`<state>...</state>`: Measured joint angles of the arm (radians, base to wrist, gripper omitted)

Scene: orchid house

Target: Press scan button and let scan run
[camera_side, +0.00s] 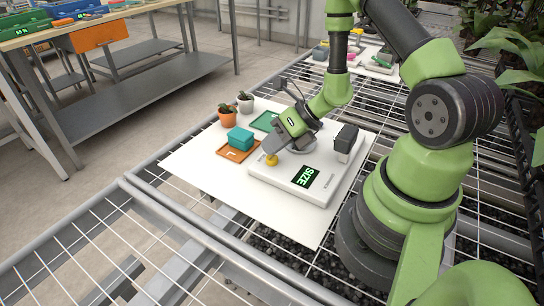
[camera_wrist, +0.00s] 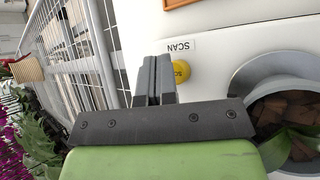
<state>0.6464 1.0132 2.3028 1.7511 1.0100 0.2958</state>
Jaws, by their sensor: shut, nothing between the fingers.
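In the wrist view the yellow button (camera_wrist: 182,72) sits below a SCAN label (camera_wrist: 180,46), partly covered by my fingers. My gripper (camera_side: 273,150) is shut and empty, its fingertips right by the button. In the wrist view my gripper (camera_wrist: 154,60) shows its two fingers together. Whether they touch the button I cannot tell.
A grey round dish (camera_wrist: 250,85) with brown chunks and green leaf sits on the scanner. A dark block (camera_side: 346,138) stands at its far right. A teal box (camera_side: 240,138) on an orange tray (camera_side: 232,155) and two potted plants (camera_side: 227,115) stand left. The sheet's front is clear.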

